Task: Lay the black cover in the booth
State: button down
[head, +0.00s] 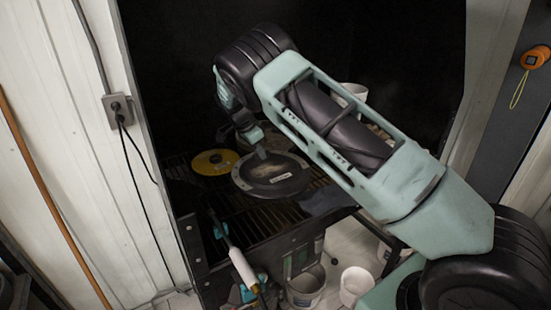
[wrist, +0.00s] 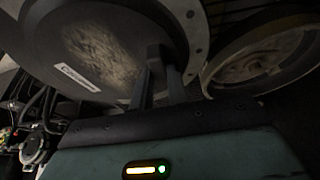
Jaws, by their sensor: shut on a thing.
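The black cover (head: 270,175) is a round dark disc with a pale rim, a dusty patch and a white label. It is in the booth (head: 240,215), over or on the dark slatted floor; I cannot tell whether it touches the slats. The fingers hide a small part of the rim.
A yellow disc (head: 215,162) lies left of the cover on the slats. A round, pale-rimmed part (wrist: 262,65) is close beside the fingers in the wrist view. A white bucket (head: 353,92) stands behind my arm. More buckets (head: 305,287) stand below the booth's front edge.

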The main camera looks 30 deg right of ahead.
aim_at(257, 163)
jog(key=shift+f+p, duration=1.25)
jog(key=shift+f, duration=2.05)
jog(key=c, duration=1.4)
grip_release()
jog(key=shift+o, duration=0.2)
jog(key=b+v, duration=0.4)
jog(key=v, duration=0.8)
jog(key=shift+r+b, duration=0.1)
jog(key=shift+b, duration=0.2)
jog(key=shift+s, duration=0.15)
